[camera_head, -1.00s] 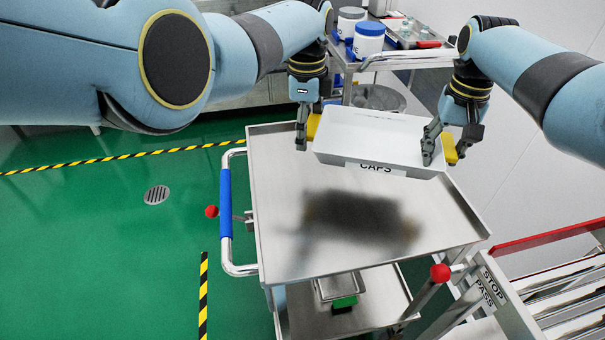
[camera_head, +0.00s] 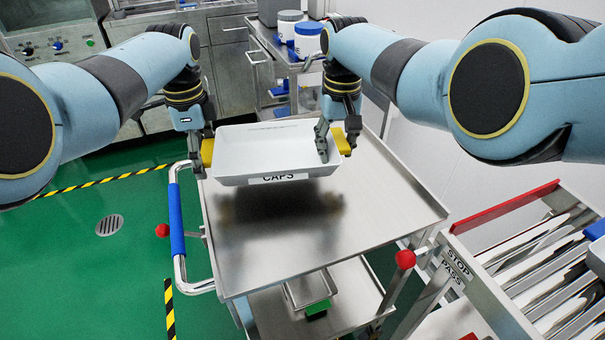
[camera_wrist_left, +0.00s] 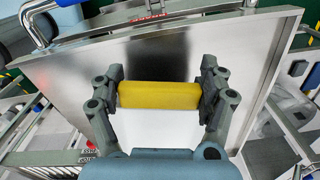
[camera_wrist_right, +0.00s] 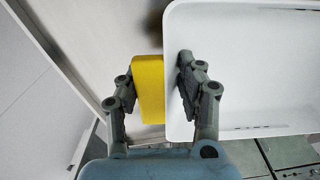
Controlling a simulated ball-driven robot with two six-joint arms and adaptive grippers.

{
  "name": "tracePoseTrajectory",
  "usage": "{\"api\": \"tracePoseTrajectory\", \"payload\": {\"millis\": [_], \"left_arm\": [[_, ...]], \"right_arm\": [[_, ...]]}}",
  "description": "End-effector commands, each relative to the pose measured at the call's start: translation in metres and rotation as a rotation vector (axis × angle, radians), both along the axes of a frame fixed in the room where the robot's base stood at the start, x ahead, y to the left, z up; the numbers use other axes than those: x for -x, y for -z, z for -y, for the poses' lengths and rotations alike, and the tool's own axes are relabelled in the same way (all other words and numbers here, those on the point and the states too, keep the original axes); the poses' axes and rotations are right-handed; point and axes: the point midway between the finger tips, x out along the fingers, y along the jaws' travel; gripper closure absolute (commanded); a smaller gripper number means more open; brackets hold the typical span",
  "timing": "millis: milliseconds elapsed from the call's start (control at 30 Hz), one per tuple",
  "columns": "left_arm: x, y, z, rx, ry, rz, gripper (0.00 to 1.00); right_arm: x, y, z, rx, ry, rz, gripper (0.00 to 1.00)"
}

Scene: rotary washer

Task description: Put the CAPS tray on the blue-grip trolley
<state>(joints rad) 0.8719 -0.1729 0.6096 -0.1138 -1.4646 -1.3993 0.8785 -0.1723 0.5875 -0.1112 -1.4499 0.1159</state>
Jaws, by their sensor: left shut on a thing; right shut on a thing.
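The white CAPS tray (camera_head: 270,150) is held level above the top of the blue-grip trolley (camera_head: 260,255), its label facing me and a dark patch on the steel below it. The trolley's blue grip (camera_head: 176,218) is on its left side. My left gripper (camera_head: 201,152) is shut on the tray's left yellow handle, which the left wrist view also shows between the fingers (camera_wrist_left: 160,95). My right gripper (camera_head: 335,145) is at the right yellow handle; in the right wrist view its fingers (camera_wrist_right: 155,88) straddle the handle and the tray wall. The gap beneath the tray is hard to judge.
A lower shelf holds a small steel tray with a green part (camera_head: 316,309). A roller rack with a STOP/PASS sign (camera_head: 456,262) stands at the right. The trolley's front top is clear.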

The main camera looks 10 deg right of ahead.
Motion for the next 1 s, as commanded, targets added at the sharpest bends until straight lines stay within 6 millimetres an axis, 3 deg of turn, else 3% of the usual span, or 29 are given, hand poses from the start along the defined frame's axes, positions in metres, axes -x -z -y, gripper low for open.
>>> {"api": "tracePoseTrajectory", "payload": {"millis": [267,867,900,1000], "left_arm": [[0.000,0.012,-0.004,-0.007,0.000,-0.002,0.64],[0.003,0.064,-0.004,-0.008,0.000,-0.015,0.64],[0.003,0.066,-0.004,-0.008,0.000,-0.015,0.22],[0.004,0.063,-0.004,-0.008,0.000,-0.015,0.09]], "right_arm": [[0.000,0.013,0.006,0.011,0.004,-0.002,1.00],[0.002,0.065,0.006,0.011,0.004,-0.013,1.00],[0.003,0.067,0.006,0.011,0.004,-0.014,0.62],[0.003,0.063,0.005,0.010,0.003,-0.014,0.49]]}}
